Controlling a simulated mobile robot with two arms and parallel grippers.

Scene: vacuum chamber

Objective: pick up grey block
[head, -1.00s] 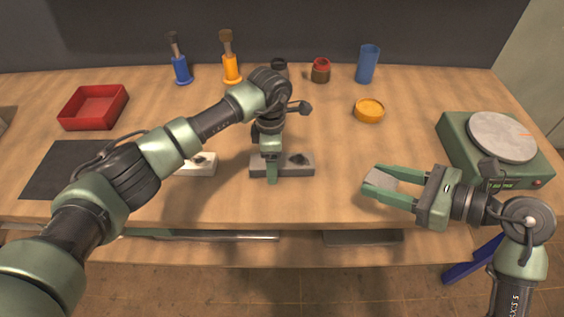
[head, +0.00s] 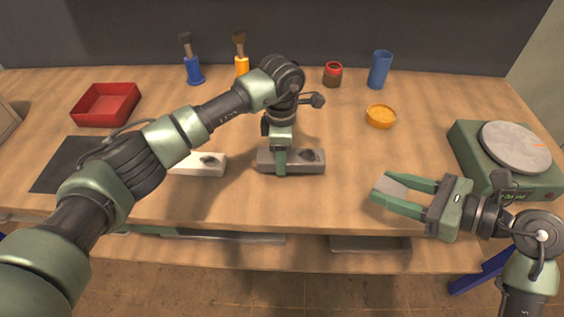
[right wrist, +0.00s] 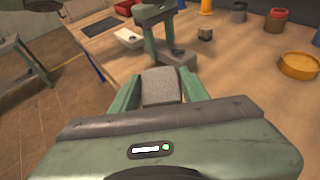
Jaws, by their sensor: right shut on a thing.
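A small light grey block (head: 391,184) sits between the fingers of my right gripper (head: 386,193), above the front right part of the table. In the right wrist view the grey block (right wrist: 160,87) fills the gap between the two green fingers, so this gripper is shut on it. My left gripper (head: 281,162) points down at a long grey block-like piece (head: 309,160) with a dark knob. From these views I cannot tell whether its jaws are open or closed on that piece.
A white piece (head: 205,165) and a dark mat (head: 62,168) lie to the left. A red tray (head: 107,104), blue cup (head: 379,69), orange dish (head: 380,116) and green hotplate-like device (head: 480,165) stand around. The table between the left gripper and the hotplate-like device is mostly clear.

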